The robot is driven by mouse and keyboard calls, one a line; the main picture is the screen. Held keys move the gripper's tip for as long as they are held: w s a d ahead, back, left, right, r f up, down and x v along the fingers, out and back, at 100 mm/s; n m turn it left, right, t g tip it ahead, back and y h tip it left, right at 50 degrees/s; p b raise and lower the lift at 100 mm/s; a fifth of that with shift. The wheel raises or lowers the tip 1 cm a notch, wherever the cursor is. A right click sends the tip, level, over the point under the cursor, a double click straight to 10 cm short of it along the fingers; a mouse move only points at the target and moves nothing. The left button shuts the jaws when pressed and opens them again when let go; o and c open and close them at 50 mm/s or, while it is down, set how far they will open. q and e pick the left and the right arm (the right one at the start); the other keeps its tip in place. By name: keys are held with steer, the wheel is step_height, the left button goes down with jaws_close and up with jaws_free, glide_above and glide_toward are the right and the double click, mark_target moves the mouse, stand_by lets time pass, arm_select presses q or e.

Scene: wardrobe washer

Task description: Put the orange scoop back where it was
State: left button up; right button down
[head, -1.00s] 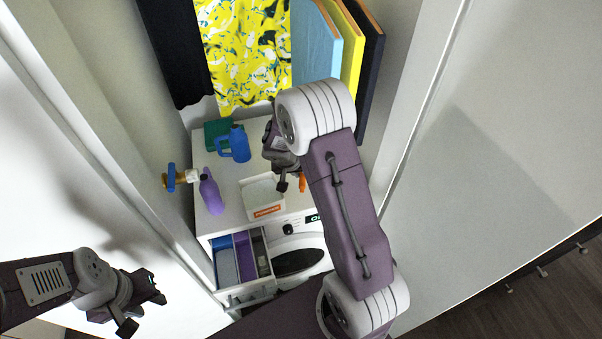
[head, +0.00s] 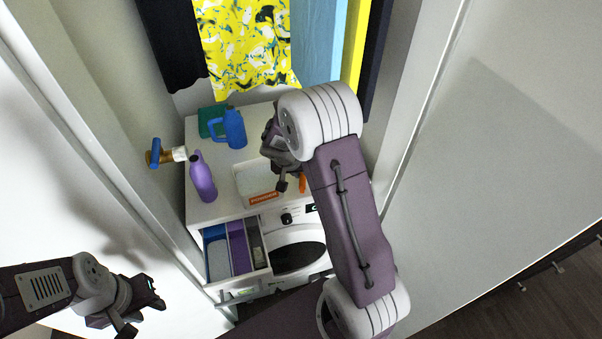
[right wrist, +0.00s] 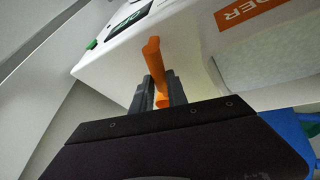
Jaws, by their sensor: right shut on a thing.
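The orange scoop (right wrist: 158,70) is held in my right gripper (right wrist: 160,90), whose fingers close on it in the right wrist view. In the head view a small part of the scoop (head: 303,182) shows beside my right gripper (head: 283,168), over the right edge of the powder box. The white powder box (head: 243,180) with an orange label stands on top of the washer. Much of the scoop is hidden by my arm in the head view. My left gripper (head: 140,310) is at the lower left, apart from everything, with its fingers spread and empty.
A purple bottle (head: 203,180), a blue jug (head: 233,130) and a green box (head: 208,122) stand on the washer top. The detergent drawer (head: 262,272) is pulled out. Clothes (head: 245,45) hang behind.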

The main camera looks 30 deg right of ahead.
steer(key=shift+f+b, duration=0.4)
steer(key=shift+b, duration=0.1)
stand_by(0.3)
steer(key=c, duration=0.9)
jaws_free()
steer(key=shift+r, duration=0.15)
step_height(320, 180, up, 10)
steer(key=p, duration=0.6)
steer(key=v, duration=0.9)
